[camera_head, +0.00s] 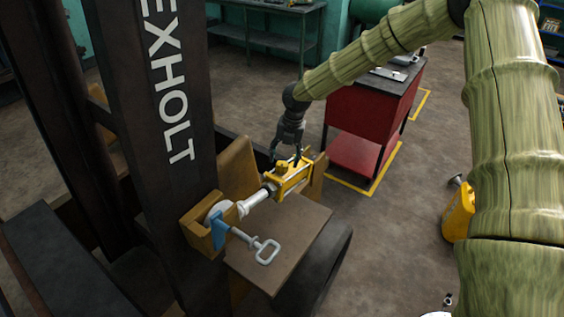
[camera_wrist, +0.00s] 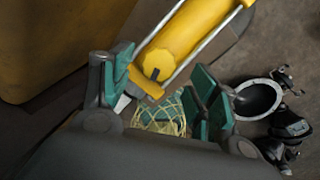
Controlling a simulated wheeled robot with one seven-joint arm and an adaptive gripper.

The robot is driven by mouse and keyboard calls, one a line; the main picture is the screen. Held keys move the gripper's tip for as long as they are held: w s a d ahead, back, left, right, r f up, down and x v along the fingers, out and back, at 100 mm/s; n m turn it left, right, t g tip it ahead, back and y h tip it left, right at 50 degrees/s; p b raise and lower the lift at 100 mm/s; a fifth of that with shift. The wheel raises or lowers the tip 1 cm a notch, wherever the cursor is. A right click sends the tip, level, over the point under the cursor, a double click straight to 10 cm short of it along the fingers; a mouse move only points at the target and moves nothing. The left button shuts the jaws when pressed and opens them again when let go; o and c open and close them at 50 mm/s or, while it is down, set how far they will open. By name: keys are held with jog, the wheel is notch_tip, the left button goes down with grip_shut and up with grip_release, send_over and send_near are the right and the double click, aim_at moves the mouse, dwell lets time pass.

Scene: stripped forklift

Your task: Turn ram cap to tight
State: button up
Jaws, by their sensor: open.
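The ram is a yellow cylinder (camera_head: 292,180) with a pale rod, lying beside the forklift mast in the head view. In the wrist view the yellow cylinder (camera_wrist: 185,40) has grey tie rods along its sides. A small yellow knob-like part (camera_head: 281,166), which looks like the ram cap, sits on its near end. In the wrist view a yellowish, mesh-patterned round part (camera_wrist: 165,112) lies between my fingers; I cannot tell if it is the cap. My gripper (camera_head: 287,157) points down over the cylinder. Its green-padded fingers (camera_wrist: 164,78) are apart, and contact is unclear.
A blue clamp part with a grey T-shaped handle (camera_head: 266,250) stands at the rod's mast end. The dark mast (camera_head: 165,215) rises at left. A red cabinet (camera_head: 362,125) stands behind, and a yellow jug (camera_head: 458,213) at right. Brown floor lies open between them.

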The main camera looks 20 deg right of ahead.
aim_at(283, 164)
jog(key=shift+w+a+f+p, duration=0.15)
jog(key=shift+f+p, duration=0.3)
jog(key=shift+f, duration=0.65)
jog(key=shift+a+f+p, duration=0.2)
jog(key=shift+f+p, duration=0.2)
jog(key=shift+f, duration=0.7)
jog(key=c, duration=1)
